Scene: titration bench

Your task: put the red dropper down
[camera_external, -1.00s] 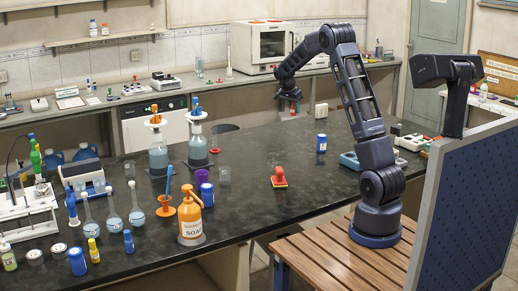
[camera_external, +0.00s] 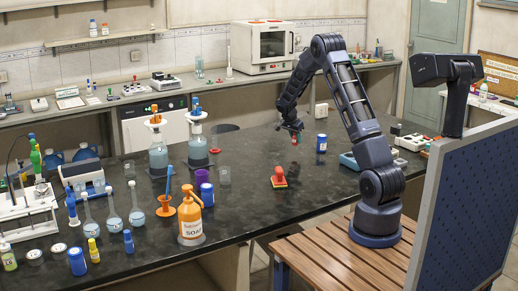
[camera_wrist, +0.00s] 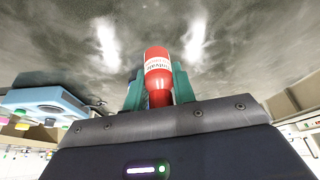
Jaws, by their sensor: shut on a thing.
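My gripper (camera_external: 294,131) is low over the back right part of the black bench (camera_external: 245,200), pointing down. It is shut on the red dropper. In the wrist view the dropper (camera_wrist: 158,77) is a red bottle with a white printed label, between two teal fingers (camera_wrist: 158,90). In the external view only a small bit of red shows below the fingers. I cannot tell whether its lower end touches the bench top.
A blue jar (camera_external: 321,143) stands just right of my gripper. A red stamp-like object (camera_external: 279,177) is on the bench toward the front. A blue device (camera_external: 349,160) sits to the right. Glassware (camera_external: 198,150) stands to the left.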

